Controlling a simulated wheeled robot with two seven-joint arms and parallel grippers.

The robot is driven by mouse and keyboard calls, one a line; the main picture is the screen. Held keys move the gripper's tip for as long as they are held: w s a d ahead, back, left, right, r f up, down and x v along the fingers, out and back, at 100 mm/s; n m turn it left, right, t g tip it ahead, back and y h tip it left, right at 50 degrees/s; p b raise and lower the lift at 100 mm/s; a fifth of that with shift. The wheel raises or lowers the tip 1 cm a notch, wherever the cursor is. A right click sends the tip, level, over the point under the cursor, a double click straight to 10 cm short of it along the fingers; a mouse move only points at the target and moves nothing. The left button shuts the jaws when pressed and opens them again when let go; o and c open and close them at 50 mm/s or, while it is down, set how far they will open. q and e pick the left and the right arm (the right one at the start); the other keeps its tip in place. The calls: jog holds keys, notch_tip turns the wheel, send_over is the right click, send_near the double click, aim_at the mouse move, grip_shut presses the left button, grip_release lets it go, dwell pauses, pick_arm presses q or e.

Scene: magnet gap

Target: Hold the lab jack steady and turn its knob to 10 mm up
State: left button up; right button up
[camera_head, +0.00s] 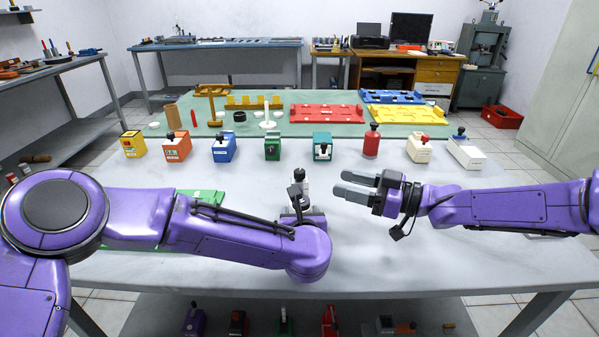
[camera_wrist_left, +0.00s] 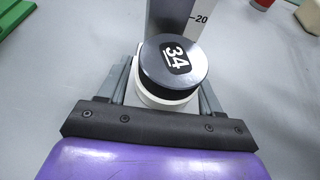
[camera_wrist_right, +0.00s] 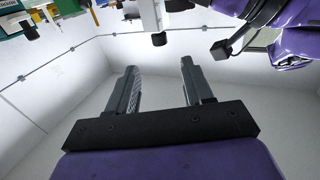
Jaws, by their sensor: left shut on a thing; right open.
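The lab jack (camera_head: 299,176), a small pale stand with a dark knob on top, stands on the near table beyond my left forearm. In the left wrist view its black round cap (camera_wrist_left: 174,60), marked 34, sits on a white round body beside a grey upright scale (camera_wrist_left: 190,16) showing 20. My left gripper (camera_wrist_left: 165,95) is shut around the white body, just below the cap. In the head view my left arm hides much of that grip. My right gripper (camera_head: 358,186) is open and empty, right of the jack, with its fingers pointing left. It also shows in the right wrist view (camera_wrist_right: 158,85).
A row of small coloured blocks with knobs, including a green one (camera_head: 272,147) and a red one (camera_head: 371,140), stands behind the jack. A green plate (camera_head: 205,195) lies partly under my left arm. The tabletop in front of my right gripper is clear.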

aim_at(299, 170)
jog(key=x, duration=1.1)
jog(key=shift+w+a, duration=0.15)
jog(key=shift+a, duration=0.2)
jog(key=shift+c, duration=0.3)
jog(key=c, duration=0.9)
